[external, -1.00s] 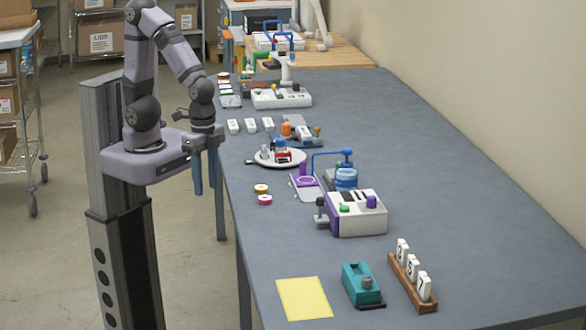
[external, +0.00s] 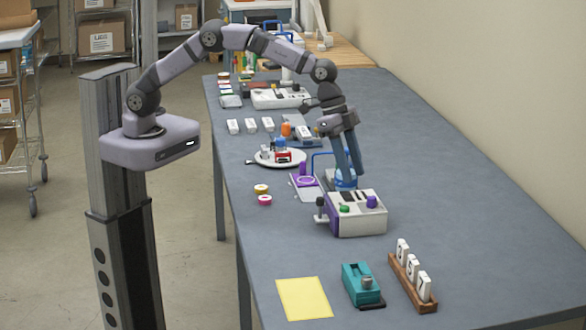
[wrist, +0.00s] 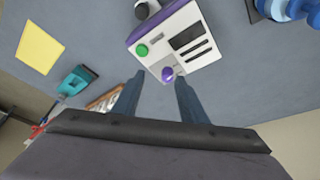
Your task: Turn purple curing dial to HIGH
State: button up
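The purple curing dial (external: 371,201) stands on the top of a white laminator box (external: 358,224) with a purple side panel. In the wrist view the dial (wrist: 168,74) shows just beyond and between my fingertips, and the box (wrist: 200,64) fills the upper middle. A green button (wrist: 142,50) and dark slots sit on the same top face. My gripper (external: 348,182) is above and behind the box in the external view, pointing down. In the wrist view its two fingers (wrist: 160,84) are spread apart with nothing between them. The dial's markings are too small to read.
A blue pump-like device (external: 345,180) stands close behind the box, partly hidden by my fingers. A teal tool (external: 358,284), a yellow sheet (external: 304,299) and a wooden rack with white blocks (external: 410,284) lie nearer the front. The table right of the box is clear.

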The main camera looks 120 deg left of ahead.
aim_at(371, 196)
jog(key=shift+w+a+f+p, duration=0.3)
jog(key=shift+w+f+p, duration=0.35)
jog(key=shift+f, duration=0.45)
jog(key=shift+w+a+f+p, duration=0.4)
jog(key=shift+w+f, duration=0.5)
jog(key=shift+f, duration=0.25)
jog(key=shift+w+a+f+p, duration=0.25)
jog(key=shift+w+f+p, duration=0.4)
jog(key=shift+f, duration=0.45)
jog(key=shift+w, duration=0.1)
grip_shut()
